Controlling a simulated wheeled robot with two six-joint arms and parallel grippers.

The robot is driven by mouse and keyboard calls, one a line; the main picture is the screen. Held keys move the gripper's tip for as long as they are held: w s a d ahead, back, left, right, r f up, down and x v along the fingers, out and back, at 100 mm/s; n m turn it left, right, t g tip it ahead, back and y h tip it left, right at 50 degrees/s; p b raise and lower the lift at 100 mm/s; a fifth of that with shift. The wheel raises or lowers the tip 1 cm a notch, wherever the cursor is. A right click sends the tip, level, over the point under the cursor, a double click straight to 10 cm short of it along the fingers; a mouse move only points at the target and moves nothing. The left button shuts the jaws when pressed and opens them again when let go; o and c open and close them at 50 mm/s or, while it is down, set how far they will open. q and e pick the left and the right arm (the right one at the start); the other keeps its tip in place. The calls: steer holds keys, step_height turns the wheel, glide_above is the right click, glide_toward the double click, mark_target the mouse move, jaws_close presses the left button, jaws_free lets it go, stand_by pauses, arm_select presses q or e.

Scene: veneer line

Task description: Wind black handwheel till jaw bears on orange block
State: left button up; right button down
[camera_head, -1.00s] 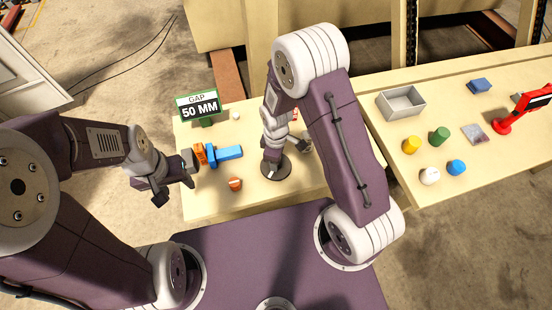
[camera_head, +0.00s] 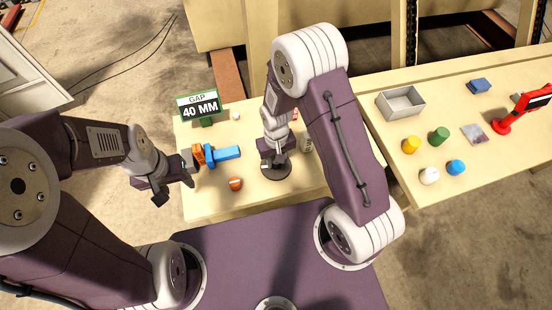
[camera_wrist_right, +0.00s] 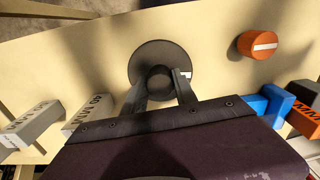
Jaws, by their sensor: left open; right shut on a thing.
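The black handwheel (camera_head: 283,170) lies on the bench below my right gripper (camera_head: 271,162). In the right wrist view the handwheel (camera_wrist_right: 150,51) shows a white mark at its rim, and my right gripper (camera_wrist_right: 160,82) is shut on its dark knob. The orange block (camera_head: 199,154) stands left of the blue jaw (camera_head: 209,156), beside a grey part (camera_head: 187,159). A narrow gap or contact between jaw and block cannot be told apart. The gap sign (camera_head: 199,107) reads 40 MM. My left gripper (camera_head: 175,190) is open and empty, left of the bench's front corner.
An orange knob with a white stripe (camera_head: 236,184) sits in front of the blue slide (camera_head: 228,153). Grey marked blocks (camera_wrist_right: 88,116) lie at the left of the wrist view.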

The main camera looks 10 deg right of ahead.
steer(key=m, duration=0.5)
steer(key=shift+w+r+m, duration=0.1)
steer(key=shift+w+m, duration=0.05)
steer(key=shift+m, duration=2.35)
steer(key=c, duration=1)
jaws_free()
steer(key=shift+c, duration=0.2)
steer(key=shift+o, duration=0.2)
step_height(320, 180, up, 9)
steer(key=shift+b, duration=0.35)
